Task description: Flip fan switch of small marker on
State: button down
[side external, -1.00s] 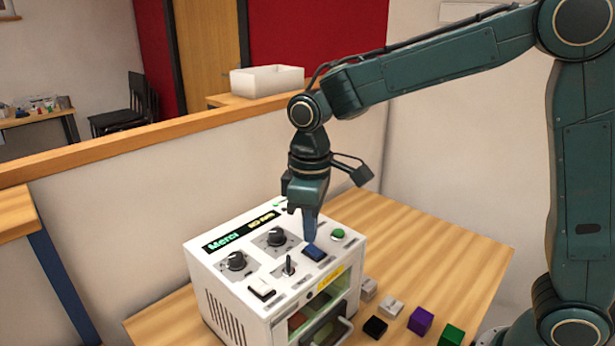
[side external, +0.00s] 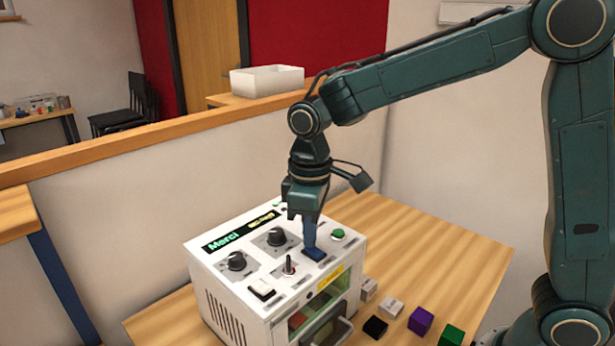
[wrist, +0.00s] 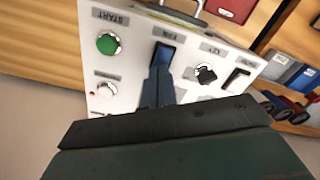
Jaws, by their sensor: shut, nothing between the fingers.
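The small marker (side external: 200,262) is a white box with a sloped control panel, standing on the wooden table. Its blue fan switch (side external: 315,254) is a rocker on the panel; the wrist view shows the switch (wrist: 164,54) beside the label FAN. My gripper (side external: 309,243) is shut and empty, pointing down. Its fingertips (wrist: 160,72) are at the blue switch and appear to touch it, covering part of it. Whether the rocker is tipped on or off I cannot tell.
Several small blocks, including a purple one (side external: 421,320), lie on the table (side external: 440,245) right of the marker.

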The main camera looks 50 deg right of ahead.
jog(key=shift+f, duration=0.35)
jog(key=shift+r, duration=3.55)
jog(key=s+d+m+t, duration=0.2)
jog(key=s+d, duration=0.1)
jog(key=s, duration=0.3)
jog(key=s+d+m+t, duration=0.1)
jog(key=s+d+m, duration=0.1)
jog(key=s+d, duration=0.2)
jog(key=s+d+r+m+t, duration=0.1)
jog(key=s+d+m+t, duration=0.1)
jog(key=s, duration=0.8)
jog(key=shift+s+d+t, duration=0.15)
jog(key=shift+d+t, duration=0.15)
jog(key=shift+d, duration=0.6)
